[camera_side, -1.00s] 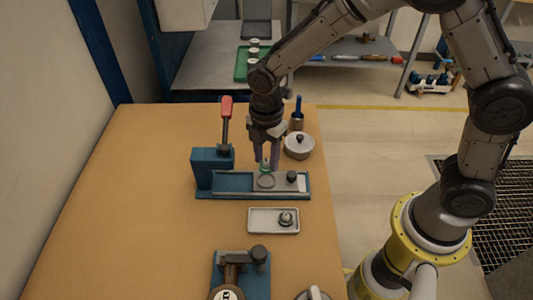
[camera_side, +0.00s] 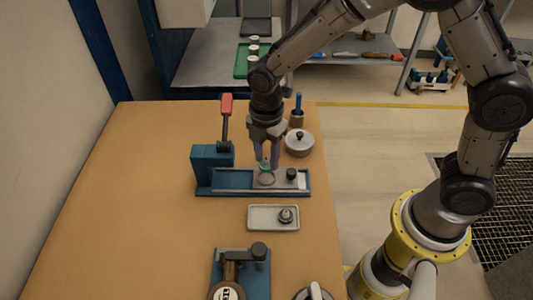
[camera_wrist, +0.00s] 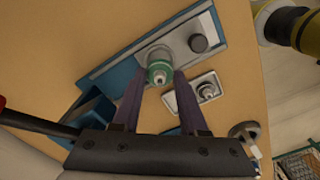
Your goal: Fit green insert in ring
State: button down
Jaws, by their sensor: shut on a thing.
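The green insert (camera_wrist: 158,72) has a pale tip and sits between my gripper's fingertips (camera_wrist: 159,82) in the wrist view. In the side view my gripper (camera_side: 268,162) is shut on the green insert (camera_side: 265,164), over the blue fixture (camera_side: 234,181). The ring (camera_side: 266,179) lies on the fixture's grey plate, right below the insert. In the wrist view the ring (camera_wrist: 154,54) shows partly behind the insert. I cannot tell whether the insert touches the ring or is inside it.
A dark knob (camera_side: 291,174) stands on the plate right of the ring. A red-handled lever (camera_side: 226,120) rises at the fixture's left end. A small tray (camera_side: 262,217) with a metal part lies in front. A lidded pot (camera_side: 299,143) stands behind. The table's left side is clear.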

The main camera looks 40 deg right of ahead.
jog(key=shift+f, duration=2.15)
dwell(1.7)
jog(key=shift+c, duration=1.8)
grip_release()
jog(key=shift+o, duration=1.2)
jog(key=shift+r, duration=3.55)
